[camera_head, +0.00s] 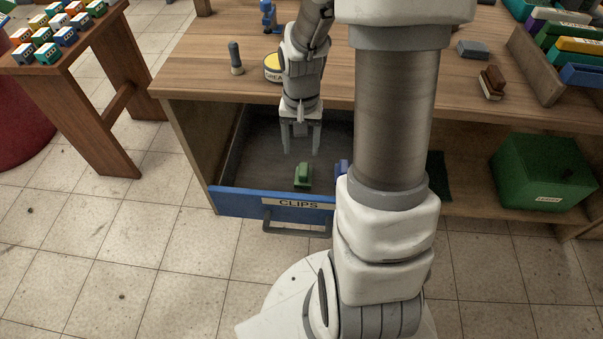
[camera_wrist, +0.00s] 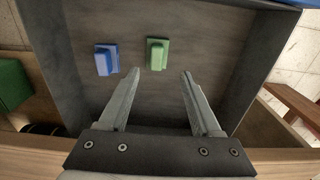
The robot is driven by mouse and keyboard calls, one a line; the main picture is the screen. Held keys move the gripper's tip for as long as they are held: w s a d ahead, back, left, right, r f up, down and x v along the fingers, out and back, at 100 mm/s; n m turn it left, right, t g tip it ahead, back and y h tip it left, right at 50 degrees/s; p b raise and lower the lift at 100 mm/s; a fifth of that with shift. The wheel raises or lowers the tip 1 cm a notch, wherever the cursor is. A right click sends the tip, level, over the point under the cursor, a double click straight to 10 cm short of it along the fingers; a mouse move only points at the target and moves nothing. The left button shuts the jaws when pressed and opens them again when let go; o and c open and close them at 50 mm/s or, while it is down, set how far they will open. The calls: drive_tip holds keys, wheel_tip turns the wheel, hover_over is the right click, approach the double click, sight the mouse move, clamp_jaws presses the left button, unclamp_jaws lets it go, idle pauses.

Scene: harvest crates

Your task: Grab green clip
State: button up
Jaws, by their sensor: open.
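The green clip (camera_head: 303,175) lies on the floor of an open drawer with a blue front (camera_head: 240,203) labelled CLIPS. In the wrist view the green clip (camera_wrist: 157,54) is beyond the fingertips, roughly in line with the gap between them. My gripper (camera_head: 300,150) is open and empty, pointing down into the drawer, behind the green clip as the head view shows it. A blue clip (camera_wrist: 106,60) lies to the left of the green one in the wrist view. In the head view the blue clip (camera_head: 341,170) is partly hidden by my arm.
The wooden bench top (camera_head: 190,75) overhangs the back of the drawer. On it stand a yellow-topped tin (camera_head: 272,66) and a dark-handled tool (camera_head: 236,58). A green box (camera_head: 543,172) sits on the lower shelf at right. The drawer floor around the clips is otherwise clear.

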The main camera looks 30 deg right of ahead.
drive_tip(key=b, duration=0.1)
hover_over(303, 169)
drive_tip(key=f, duration=0.4)
drive_tip(key=shift+s+a+f, duration=0.1)
drive_tip(key=shift+a+f, duration=0.15)
drive_tip(key=shift+f, duration=0.1)
drive_tip(key=f, duration=0.1)
drive_tip(key=f+b, duration=0.1)
drive_tip(key=f, duration=0.1)
drive_tip(key=f+b, duration=0.1)
drive_tip(key=f, duration=0.1)
drive_tip(key=shift+d+f, duration=0.15)
drive_tip(key=shift+d, duration=0.2)
clamp_jaws()
